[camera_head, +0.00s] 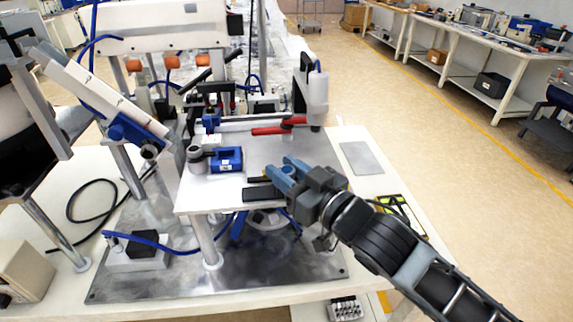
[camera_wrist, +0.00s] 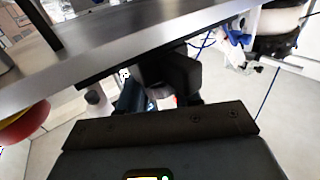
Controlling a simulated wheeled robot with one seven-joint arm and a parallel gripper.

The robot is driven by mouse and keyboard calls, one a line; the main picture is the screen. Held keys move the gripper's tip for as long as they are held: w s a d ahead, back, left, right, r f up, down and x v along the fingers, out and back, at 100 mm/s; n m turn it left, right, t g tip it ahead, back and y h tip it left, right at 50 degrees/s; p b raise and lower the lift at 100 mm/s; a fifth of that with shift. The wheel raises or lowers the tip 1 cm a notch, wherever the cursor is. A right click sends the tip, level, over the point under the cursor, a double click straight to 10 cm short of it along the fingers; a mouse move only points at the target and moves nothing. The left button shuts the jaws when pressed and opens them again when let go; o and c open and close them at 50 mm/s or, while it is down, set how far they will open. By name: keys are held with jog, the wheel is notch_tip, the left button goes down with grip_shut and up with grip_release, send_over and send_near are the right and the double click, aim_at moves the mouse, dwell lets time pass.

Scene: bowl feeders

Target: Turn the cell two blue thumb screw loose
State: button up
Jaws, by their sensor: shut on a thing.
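My gripper (camera_head: 285,172) is at the right part of the raised metal plate (camera_head: 250,146), just behind two black bars. Its blue-grey fingers are closed around a small blue part between the tips, which looks like the blue thumb screw (camera_head: 289,169). The fingers hide most of it, and I cannot tell how far it is turned. In the wrist view, the dark gripper body fills the bottom and the fingers (camera_wrist: 160,95) reach toward the plate's edge. The screw cannot be made out clearly there.
A blue block (camera_head: 226,159) and a grey round part (camera_head: 197,158) stand left on the plate. A red-handled clamp (camera_head: 272,130) lies behind my gripper, near a grey upright post (camera_head: 317,97). Black bars (camera_head: 262,192) lie in front. A bare grey pad (camera_head: 361,158) is at the right.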

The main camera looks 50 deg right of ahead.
aim_at(294, 176)
jog(key=shift+n+y, duration=0.6)
jog(key=shift+y, duration=0.4)
jog(key=shift+n+y, duration=0.3)
jog(key=shift+y, duration=0.1)
jog(key=o, duration=1)
jog(key=shift+o, duration=0.2)
jog(key=s+b, duration=0.2)
jog(key=s, duration=0.5)
jog(key=shift+a+f, duration=0.1)
jog(key=shift+f, duration=0.05)
jog(key=shift+s+a, duration=0.1)
jog(key=shift+s, duration=0.3)
